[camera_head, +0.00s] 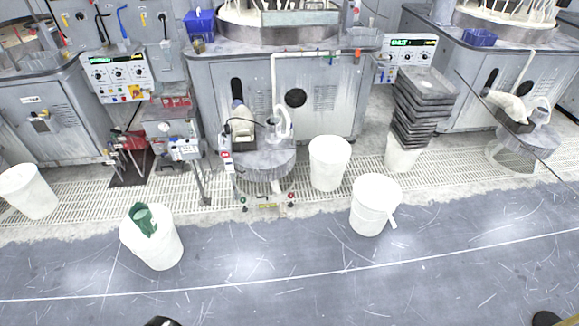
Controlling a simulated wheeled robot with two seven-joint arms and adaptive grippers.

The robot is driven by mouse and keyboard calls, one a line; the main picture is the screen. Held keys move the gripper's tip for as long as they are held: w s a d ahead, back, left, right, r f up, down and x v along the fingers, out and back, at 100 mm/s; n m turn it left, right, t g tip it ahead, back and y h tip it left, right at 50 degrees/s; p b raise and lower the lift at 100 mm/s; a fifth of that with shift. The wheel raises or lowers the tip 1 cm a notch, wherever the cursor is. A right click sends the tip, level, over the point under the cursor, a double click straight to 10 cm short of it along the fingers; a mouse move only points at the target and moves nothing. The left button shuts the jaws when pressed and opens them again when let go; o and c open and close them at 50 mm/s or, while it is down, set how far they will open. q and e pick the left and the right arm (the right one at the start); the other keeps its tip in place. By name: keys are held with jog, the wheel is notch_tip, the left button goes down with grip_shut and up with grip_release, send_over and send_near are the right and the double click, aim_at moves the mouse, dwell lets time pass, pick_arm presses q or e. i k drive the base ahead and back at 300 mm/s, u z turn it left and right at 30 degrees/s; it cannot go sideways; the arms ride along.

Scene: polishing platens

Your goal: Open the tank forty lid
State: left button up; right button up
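No label reading forty can be made out, so I cannot tell which container is tank forty. A white bucket (372,208) on the floor right of centre has a pale top that may be a lid. Another white bucket (328,165) stands behind it, nearer the middle machine. A round grey tank (262,163) stands in front of the middle machine, with a pipe and items on its top. Neither gripper can be made out; only small dark shapes, maybe parts of my arms, show at the bottom edge.
A white bucket (165,250) with green cloth stands front left, another (28,192) far left. Stacked grey trays (424,100) sit on a bucket. Polishing machines (220,100) line the back, behind a floor grate (80,212). The blue-grey floor (280,280) in front is clear.

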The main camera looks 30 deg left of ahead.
aim_at(268, 158)
jog(key=i, duration=1.6)
jog(key=u, duration=1.2)
jog(key=i, duration=0.85)
jog(key=u, duration=1)
